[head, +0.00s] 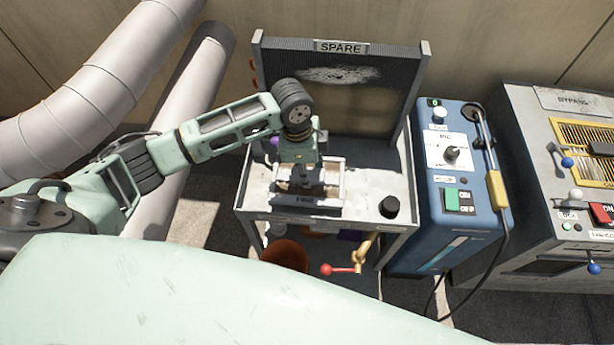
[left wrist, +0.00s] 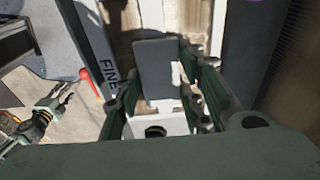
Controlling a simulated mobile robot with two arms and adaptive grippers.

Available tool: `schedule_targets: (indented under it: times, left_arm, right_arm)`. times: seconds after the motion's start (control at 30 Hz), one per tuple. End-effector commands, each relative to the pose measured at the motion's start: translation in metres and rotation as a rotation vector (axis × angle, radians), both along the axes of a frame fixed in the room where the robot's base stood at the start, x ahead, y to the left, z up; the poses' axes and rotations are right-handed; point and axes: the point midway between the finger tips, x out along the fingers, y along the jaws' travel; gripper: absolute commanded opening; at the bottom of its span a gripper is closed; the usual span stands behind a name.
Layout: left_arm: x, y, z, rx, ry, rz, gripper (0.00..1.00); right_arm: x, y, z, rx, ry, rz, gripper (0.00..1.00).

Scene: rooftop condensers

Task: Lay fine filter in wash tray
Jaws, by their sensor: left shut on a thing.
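My left gripper (head: 303,176) points down over a white-edged frame (head: 336,184) on the pale rimmed bench top. It is shut on a flat grey piece (left wrist: 155,62), which I take to be part of the fine filter. This piece stands between the dark green fingers in the left wrist view. Brownish dirt shows inside the frame. I cannot tell which part is the wash tray. My right gripper (left wrist: 62,97) shows small in the left wrist view, with its fingers apart and empty.
A dark panel marked SPARE (head: 341,47) stands behind the bench (head: 372,180). A black knob (head: 389,206) is on the bench's right side. A red-handled valve (head: 342,269) and an orange bucket (head: 286,256) are below the front. A blue control box (head: 465,240) stands right.

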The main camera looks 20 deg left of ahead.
Motion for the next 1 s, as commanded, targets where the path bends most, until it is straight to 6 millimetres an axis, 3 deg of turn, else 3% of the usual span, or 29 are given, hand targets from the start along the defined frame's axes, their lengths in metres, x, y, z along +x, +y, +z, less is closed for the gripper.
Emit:
schedule_targets:
  times: [0.3,0.73,0.77,1.0]
  left_arm:
    - [-0.001,0.000,-0.037,0.000,0.002,0.001,0.03]
    - [0.003,0.001,-0.045,0.001,0.000,-0.001,0.03]
    - [0.003,0.001,-0.046,0.001,0.000,-0.001,0.36]
    - [0.003,0.001,-0.045,0.001,0.000,-0.001,0.54]
  right_arm:
    - [-0.003,-0.006,0.002,-0.007,0.005,0.003,0.40]
    - [-0.003,-0.008,0.003,-0.010,0.004,0.004,0.40]
    - [-0.003,-0.008,0.003,-0.010,0.004,0.004,0.40]
    - [-0.003,-0.008,0.003,-0.010,0.004,0.004,0.40]
